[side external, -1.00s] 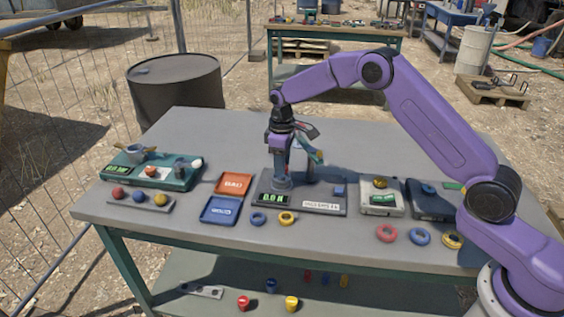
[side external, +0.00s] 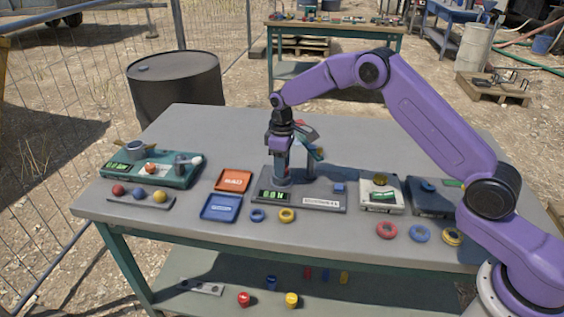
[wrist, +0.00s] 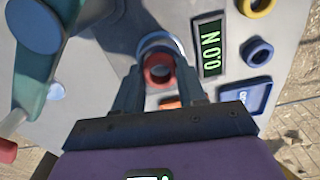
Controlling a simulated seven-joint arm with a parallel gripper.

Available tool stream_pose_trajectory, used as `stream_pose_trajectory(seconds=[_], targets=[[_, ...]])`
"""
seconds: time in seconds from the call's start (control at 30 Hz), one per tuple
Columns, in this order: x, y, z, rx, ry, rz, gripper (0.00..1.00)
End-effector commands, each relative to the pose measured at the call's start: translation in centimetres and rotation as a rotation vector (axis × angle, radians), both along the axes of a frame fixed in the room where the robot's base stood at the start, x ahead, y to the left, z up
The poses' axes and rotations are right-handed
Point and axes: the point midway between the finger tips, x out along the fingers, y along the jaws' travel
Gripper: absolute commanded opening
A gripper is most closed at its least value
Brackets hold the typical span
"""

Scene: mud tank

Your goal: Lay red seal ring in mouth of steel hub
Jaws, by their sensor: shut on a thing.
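My gripper (wrist: 158,80) is shut on the red seal ring (wrist: 159,78), which sits between the two fingertips in the wrist view. The steel hub (wrist: 160,38) shows as a pale round rim just beyond and partly behind the ring. In the side external view my gripper (side external: 282,170) points straight down over the hub (side external: 282,182) on a grey fixture. The fingers hide the ring there. I cannot tell whether the ring touches the hub's mouth.
A lever post (side external: 312,160) stands close right of my gripper. A readout (wrist: 211,46) on the fixture shows zero. A blue ring (side external: 257,215) and a yellow ring (side external: 287,215) lie in front. An orange tray (side external: 233,180) and a blue tray (side external: 221,207) lie left.

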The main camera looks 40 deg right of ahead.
Motion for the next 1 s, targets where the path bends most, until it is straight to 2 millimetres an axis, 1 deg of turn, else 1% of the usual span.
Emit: stream_pose_trajectory(seconds=[0.3,0.33,0.37,0.4,0.43,0.63,0.7,1.0], targets=[[0.01,-0.01,-0.55,0.000,0.000,0.000,0.12],[0.01,-0.01,-0.57,0.001,-0.001,0.000,0.43],[0.01,-0.01,-0.55,0.001,-0.001,0.000,0.53],[0.01,-0.01,-0.55,0.001,-0.001,0.000,0.66],[0.01,-0.01,-0.55,0.001,-0.001,0.000,0.70],[-0.01,-0.01,-0.54,0.000,0.000,0.000,0.70],[-0.01,-0.01,-0.55,0.000,0.000,0.000,0.91],[0.01,-0.01,-0.47,0.001,-0.001,0.000,0.91]])
